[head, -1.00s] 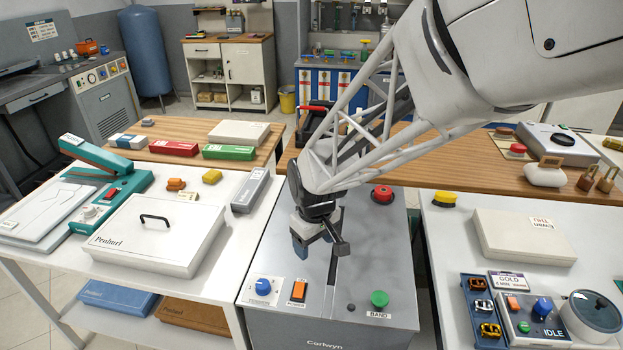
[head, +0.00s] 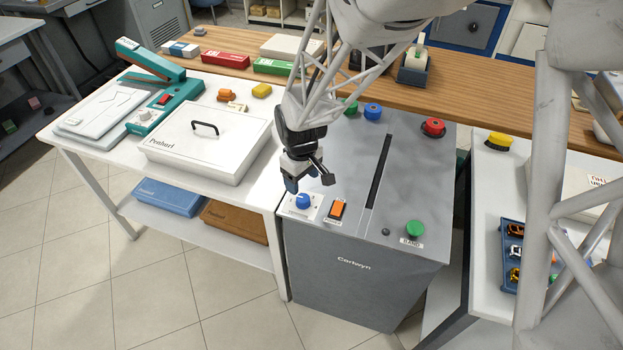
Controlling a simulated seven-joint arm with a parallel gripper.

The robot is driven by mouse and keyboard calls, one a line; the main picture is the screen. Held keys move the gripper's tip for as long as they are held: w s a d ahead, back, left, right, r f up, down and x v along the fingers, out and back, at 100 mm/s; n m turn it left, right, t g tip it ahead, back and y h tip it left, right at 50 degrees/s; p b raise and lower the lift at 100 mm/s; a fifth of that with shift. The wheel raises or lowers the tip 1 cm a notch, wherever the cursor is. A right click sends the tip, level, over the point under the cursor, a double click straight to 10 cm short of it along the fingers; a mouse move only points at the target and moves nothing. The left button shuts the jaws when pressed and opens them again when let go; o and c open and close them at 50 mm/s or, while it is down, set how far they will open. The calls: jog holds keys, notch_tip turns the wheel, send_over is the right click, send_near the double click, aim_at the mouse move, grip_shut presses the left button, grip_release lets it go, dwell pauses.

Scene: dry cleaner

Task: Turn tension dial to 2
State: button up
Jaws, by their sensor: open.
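The tension dial is a blue knob (head: 303,201) on a white label plate at the front left corner of the grey Corlwyn machine (head: 352,258). The plate's markings are too small to read. My gripper (head: 307,184) points down just above the knob and slightly behind it. Its jaws are open and nothing is seen between them. Whether a finger touches the knob cannot be told.
An orange switch (head: 338,209) sits just right of the knob. A green BAND button (head: 414,229), a red button (head: 433,127) and a long slot (head: 379,170) are on the same top. A white Penhurl case (head: 208,145) lies on the left table.

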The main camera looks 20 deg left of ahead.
aim_at(303, 198)
jog(key=shift+f, duration=3.9)
jog(key=shift+c, duration=0.3)
jog(key=c, duration=0.8)
jog(key=shift+c, duration=0.2)
